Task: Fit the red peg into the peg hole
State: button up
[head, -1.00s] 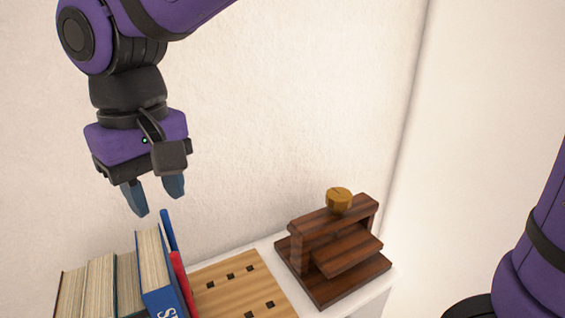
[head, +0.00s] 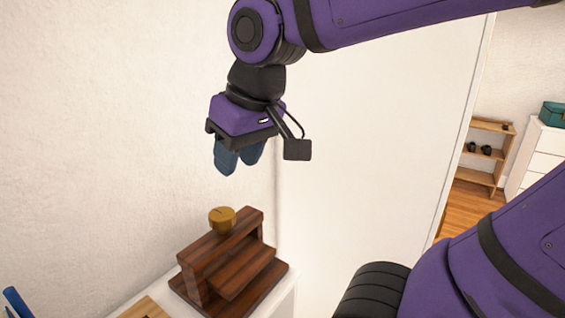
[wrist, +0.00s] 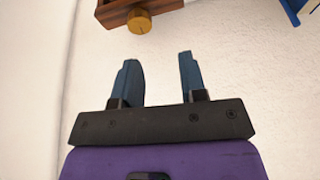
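My gripper (head: 239,165) hangs in the air above a dark wooden stand with a round golden knob, by the wall. In the wrist view my gripper (wrist: 160,70) has its two blue-grey fingers apart, with nothing between them. I see no red peg in either current view. A corner of a light wooden board (head: 147,309) shows at the bottom edge of the head view; no hole is visible on that part. The rest of the board is out of frame.
The dark wooden stand (head: 233,272) with its golden knob (head: 222,219) sits on a white surface (head: 283,300). A blue thing (head: 16,303) is cut off at the lower left. A shelf (head: 485,155) and white drawers (head: 540,160) stand far right.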

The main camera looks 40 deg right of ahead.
jog(key=s+d+f+m+t+h, duration=0.1)
jog(key=s+d, duration=0.3)
jog(key=d, duration=0.1)
jog(key=shift+s+d+f+m+t, duration=0.15)
jog(key=shift+d+f+m+t, duration=0.1)
jog(key=shift+f+m+t, duration=0.05)
dwell(1.0)
